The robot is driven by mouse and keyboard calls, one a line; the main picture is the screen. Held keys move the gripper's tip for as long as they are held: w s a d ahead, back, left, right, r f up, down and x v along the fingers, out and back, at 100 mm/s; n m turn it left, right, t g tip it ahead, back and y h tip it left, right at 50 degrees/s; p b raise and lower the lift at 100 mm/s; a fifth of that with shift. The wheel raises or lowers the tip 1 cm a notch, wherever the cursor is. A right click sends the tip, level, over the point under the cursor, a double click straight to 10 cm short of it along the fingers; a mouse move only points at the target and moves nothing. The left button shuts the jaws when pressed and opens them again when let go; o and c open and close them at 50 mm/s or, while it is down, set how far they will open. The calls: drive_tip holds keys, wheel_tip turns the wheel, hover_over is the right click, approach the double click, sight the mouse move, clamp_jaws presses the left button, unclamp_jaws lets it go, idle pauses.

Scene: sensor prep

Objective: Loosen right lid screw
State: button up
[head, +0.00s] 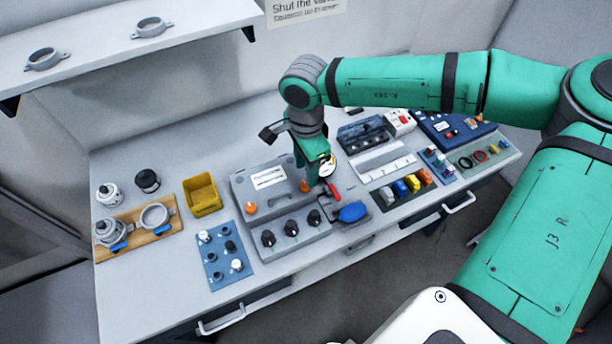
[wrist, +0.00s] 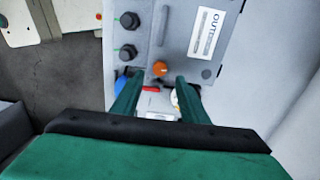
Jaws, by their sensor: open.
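The right lid screw is an orange knob (head: 304,186) at the right end of a grey box lid (head: 262,197). My gripper (head: 318,170) hangs over that end of the lid and is open. In the wrist view the orange screw (wrist: 160,69) shows between the two fingertips (wrist: 159,76), with space on both sides. I cannot tell how far above the screw the tips are. The left lid screw (head: 250,208) is a second orange knob near the lid's left end.
Black knobs (head: 291,228) line the box front. A blue handle (head: 353,212) and a red lever (head: 334,190) are close on the gripper's right. A yellow bin (head: 202,195) and a blue panel with pegs (head: 219,257) stand left. Bare tabletop (head: 180,275) shows at front left.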

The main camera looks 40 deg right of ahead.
drive_tip(key=shift+r, duration=2.65)
